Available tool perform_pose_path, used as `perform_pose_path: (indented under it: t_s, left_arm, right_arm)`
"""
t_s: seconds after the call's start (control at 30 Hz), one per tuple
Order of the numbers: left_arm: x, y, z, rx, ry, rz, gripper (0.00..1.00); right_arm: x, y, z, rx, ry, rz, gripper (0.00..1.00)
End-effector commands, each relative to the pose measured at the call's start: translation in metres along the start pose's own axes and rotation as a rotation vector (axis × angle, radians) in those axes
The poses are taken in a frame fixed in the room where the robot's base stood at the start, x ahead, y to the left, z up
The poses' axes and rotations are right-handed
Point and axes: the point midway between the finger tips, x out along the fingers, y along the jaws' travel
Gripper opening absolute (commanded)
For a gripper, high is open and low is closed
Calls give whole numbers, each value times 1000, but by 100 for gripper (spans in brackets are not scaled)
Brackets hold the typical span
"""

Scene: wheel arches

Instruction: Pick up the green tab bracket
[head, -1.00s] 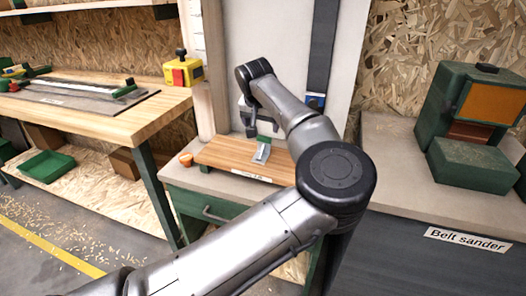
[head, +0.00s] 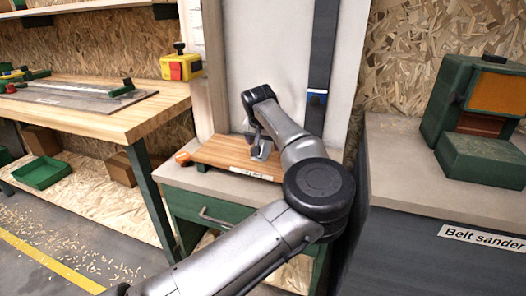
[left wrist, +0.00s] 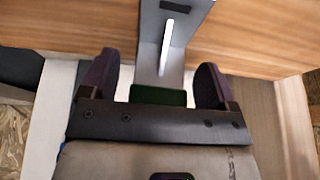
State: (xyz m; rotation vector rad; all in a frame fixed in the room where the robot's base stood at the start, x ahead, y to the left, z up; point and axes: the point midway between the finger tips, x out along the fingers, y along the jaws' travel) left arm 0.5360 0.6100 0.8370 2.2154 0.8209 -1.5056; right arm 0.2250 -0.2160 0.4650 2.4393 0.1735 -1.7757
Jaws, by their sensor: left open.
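The green tab bracket (left wrist: 168,45) is a grey metal angle piece with a bright slot and a dark green tab (left wrist: 158,96) at its near end. In the left wrist view my left gripper (left wrist: 157,62) is open, with one dark finger on each side of the bracket and gaps on both sides. In the head view my left gripper (head: 258,146) is down at the wooden board and largely hides the bracket. The right gripper is not in view.
The wooden board (head: 215,153) lies on a grey bench top over a green drawer. An orange item (head: 183,158) lies left of it. A belt sander (head: 480,120) stands right, a wooden workbench (head: 120,120) left. An upright panel rises behind the board.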

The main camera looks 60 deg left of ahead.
Motion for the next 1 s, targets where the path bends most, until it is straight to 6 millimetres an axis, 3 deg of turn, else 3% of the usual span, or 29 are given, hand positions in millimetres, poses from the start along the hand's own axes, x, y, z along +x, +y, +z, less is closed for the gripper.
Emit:
perform_pose_path:
  t_s: [0.23,0.8,1.0]
  left_arm:
    - [2,0,-1,0,1,0,82]
    - [2,0,0,0,1,0,28]
    - [2,0,-1,0,1,0,26]
  right_arm:
    - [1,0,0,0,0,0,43]
    - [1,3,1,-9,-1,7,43]
    - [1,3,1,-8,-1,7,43]
